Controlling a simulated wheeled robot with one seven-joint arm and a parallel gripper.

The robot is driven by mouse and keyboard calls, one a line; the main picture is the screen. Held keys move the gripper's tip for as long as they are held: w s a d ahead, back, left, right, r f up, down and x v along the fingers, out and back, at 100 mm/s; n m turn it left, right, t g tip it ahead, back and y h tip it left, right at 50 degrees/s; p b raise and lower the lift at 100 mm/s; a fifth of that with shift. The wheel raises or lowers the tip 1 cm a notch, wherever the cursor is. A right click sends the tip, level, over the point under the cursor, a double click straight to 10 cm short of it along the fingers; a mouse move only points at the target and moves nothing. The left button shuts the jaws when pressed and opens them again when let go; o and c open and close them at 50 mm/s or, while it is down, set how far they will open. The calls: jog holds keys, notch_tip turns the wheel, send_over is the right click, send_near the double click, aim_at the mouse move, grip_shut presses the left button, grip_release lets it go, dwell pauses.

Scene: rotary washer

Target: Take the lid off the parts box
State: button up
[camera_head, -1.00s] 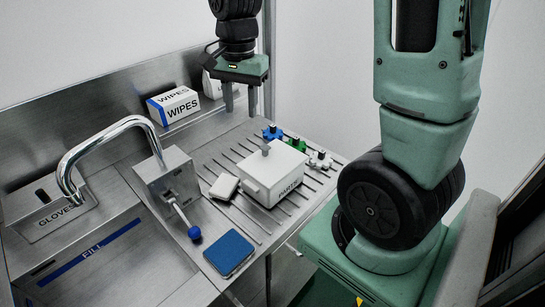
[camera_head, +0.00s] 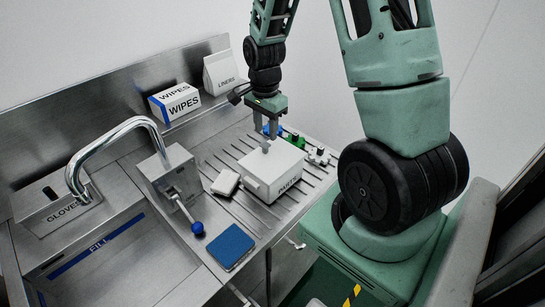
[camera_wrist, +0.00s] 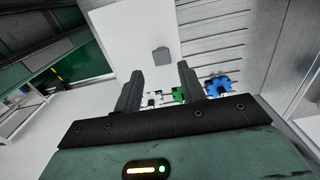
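The white parts box (camera_head: 285,186), marked "PARTS" on its front, stands on the ribbed metal drainboard. Its white lid (camera_head: 280,164) is on, with a small grey knob (camera_head: 265,147) on top. My gripper (camera_head: 267,132) is open and empty, fingers pointing down, just behind and above the knob. In the wrist view, the lid (camera_wrist: 135,45) and the grey knob (camera_wrist: 161,56) show beyond the fingertips, with the knob roughly in line with the gap between them (camera_wrist: 160,70). I cannot tell the exact height of the fingers over the lid.
A blue sponge (camera_head: 230,247), a lever with blue knob (camera_head: 197,228) and a faucet (camera_head: 120,135) are further left.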

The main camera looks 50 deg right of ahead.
aim_at(265, 144)
jog(key=shift+w+f+p, duration=0.15)
jog(key=shift+f+p, duration=0.85)
jog(key=shift+f, duration=1.7)
grip_shut()
